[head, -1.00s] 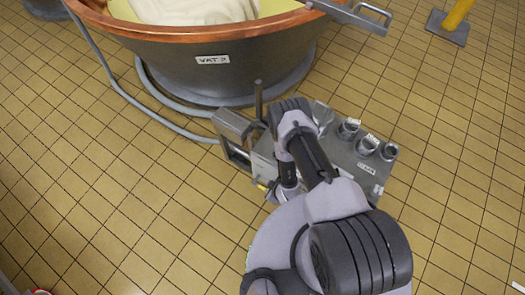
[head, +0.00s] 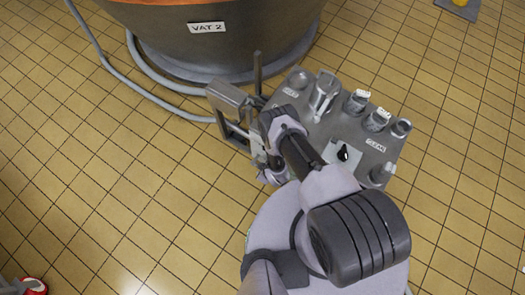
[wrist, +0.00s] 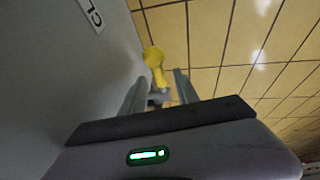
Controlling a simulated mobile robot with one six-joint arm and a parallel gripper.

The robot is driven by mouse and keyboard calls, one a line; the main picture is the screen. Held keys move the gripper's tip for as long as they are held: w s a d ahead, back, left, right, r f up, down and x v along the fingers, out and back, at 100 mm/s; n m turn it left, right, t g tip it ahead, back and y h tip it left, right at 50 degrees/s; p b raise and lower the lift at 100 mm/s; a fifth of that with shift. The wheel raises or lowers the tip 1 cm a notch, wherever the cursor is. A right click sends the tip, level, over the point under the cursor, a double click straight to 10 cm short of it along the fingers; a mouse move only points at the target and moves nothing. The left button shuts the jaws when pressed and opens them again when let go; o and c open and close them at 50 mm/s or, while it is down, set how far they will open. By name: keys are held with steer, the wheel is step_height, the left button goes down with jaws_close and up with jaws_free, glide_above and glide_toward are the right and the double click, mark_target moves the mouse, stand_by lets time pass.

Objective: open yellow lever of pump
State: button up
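The yellow lever (wrist: 154,58) shows in the wrist view, with a rounded knob and a short shaft running down towards my gripper (wrist: 159,82). My gripper is open, with one finger on each side of the lever's lower part. The knob sticks out past the fingertips. I cannot tell whether either finger touches the lever. In the head view the grey pump (head: 340,115) stands on the floor in front of the vat. My arm covers its left front, and the lever and fingertips are hidden there.

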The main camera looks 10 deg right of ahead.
jaws_close()
stand_by(1.4)
